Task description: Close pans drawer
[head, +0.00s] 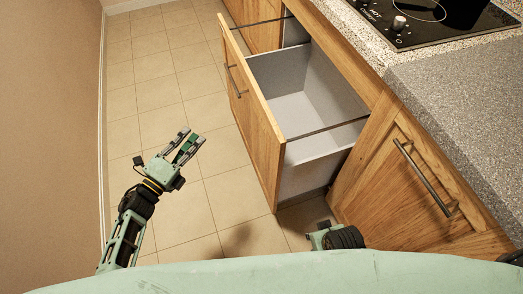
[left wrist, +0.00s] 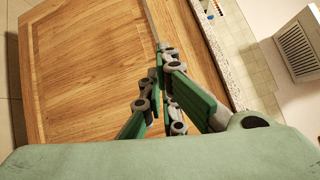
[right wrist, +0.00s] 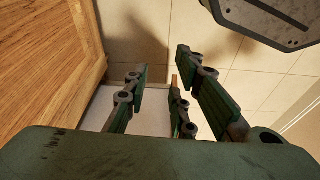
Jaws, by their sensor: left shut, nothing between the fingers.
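The pans drawer stands pulled far out, with a wooden front (head: 253,115), a bar handle (head: 234,82) and a grey, empty interior (head: 297,100). My left gripper (head: 193,143) is left of the drawer front, over the floor, shut and empty, apart from the front. In the left wrist view, its fingertips (left wrist: 158,75) show before a wooden panel (left wrist: 85,75), apparently the drawer front. In the head view, only part of my right arm shows near the drawer's near side; its fingers are hidden. In the right wrist view, my right gripper (right wrist: 155,85) is open and empty.
A wooden cabinet door (head: 400,185) with a bar handle is right of the drawer. Above are a stone worktop (head: 460,85) and a black hob (head: 430,20).

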